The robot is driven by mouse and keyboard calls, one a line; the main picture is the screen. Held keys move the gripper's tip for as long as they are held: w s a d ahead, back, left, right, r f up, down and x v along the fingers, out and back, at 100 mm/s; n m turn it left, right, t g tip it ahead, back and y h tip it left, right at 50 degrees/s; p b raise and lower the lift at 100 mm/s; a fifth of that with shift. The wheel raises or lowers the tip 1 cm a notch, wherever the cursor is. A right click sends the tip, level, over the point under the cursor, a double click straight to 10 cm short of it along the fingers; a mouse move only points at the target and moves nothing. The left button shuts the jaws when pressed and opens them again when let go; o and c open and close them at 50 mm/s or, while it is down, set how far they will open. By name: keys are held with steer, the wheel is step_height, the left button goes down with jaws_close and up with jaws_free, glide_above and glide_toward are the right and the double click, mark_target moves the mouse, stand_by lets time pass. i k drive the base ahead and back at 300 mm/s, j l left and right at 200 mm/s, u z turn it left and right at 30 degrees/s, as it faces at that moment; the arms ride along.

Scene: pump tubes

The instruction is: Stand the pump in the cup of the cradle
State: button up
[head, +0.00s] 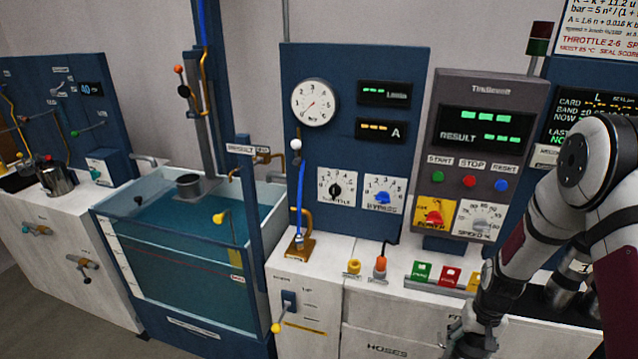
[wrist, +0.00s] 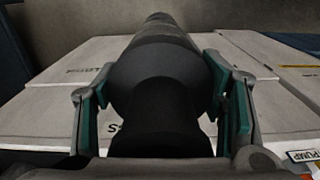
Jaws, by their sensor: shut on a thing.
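My gripper (wrist: 163,92) is shut on a dark grey, rounded body that I take for the pump (wrist: 155,75). The pump lies between the green finger pads, its narrower far end pointing away from the wrist camera. In the head view my gripper (head: 468,345) is low at the right, in front of the white cabinet, and the pump is mostly hidden or cut off there. A grey cup (head: 188,185), apparently the cradle's, stands at the foot of the upright column in the water tank, far to the left of my gripper. It looks empty.
The glass-walled tank (head: 185,290) holds blue-green water. A blue post (head: 250,240) and a yellow-handled fitting (head: 219,218) stand at its right. Gauge and control panels (head: 357,130) rise behind the white counter. Metal canisters (head: 563,291) stand behind my arm at the right.

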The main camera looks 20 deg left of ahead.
mark_target(193, 193)
steer(key=j+u, duration=0.1)
steer(key=u, duration=0.35)
steer(key=j+u, duration=0.1)
steer(key=u, duration=0.4)
steer(key=i+j+u, duration=0.1)
steer(key=j+u, duration=0.35)
steer(key=i+j+u, duration=0.15)
steer(key=u, duration=0.35)
steer(key=i+j+u, duration=0.2)
steer(key=u, duration=0.25)
steer(key=i+j+u, duration=0.2)
steer(key=u, duration=0.3)
steer(key=i+j+z, duration=0.1)
steer(key=i, duration=0.6)
steer(key=i+z, duration=0.3)
steer(key=z, duration=0.2)
steer(key=i+j+z, duration=0.1)
steer(key=i+z, duration=0.2)
steer(key=z, duration=0.2)
steer(key=i+z, duration=0.3)
steer(key=z, duration=0.15)
steer(key=i+j+z, duration=0.1)
steer(key=i+z, duration=0.15)
steer(key=z, duration=0.2)
steer(key=i, duration=0.35)
steer(key=l+z, duration=0.05)
steer(key=l, duration=0.05)
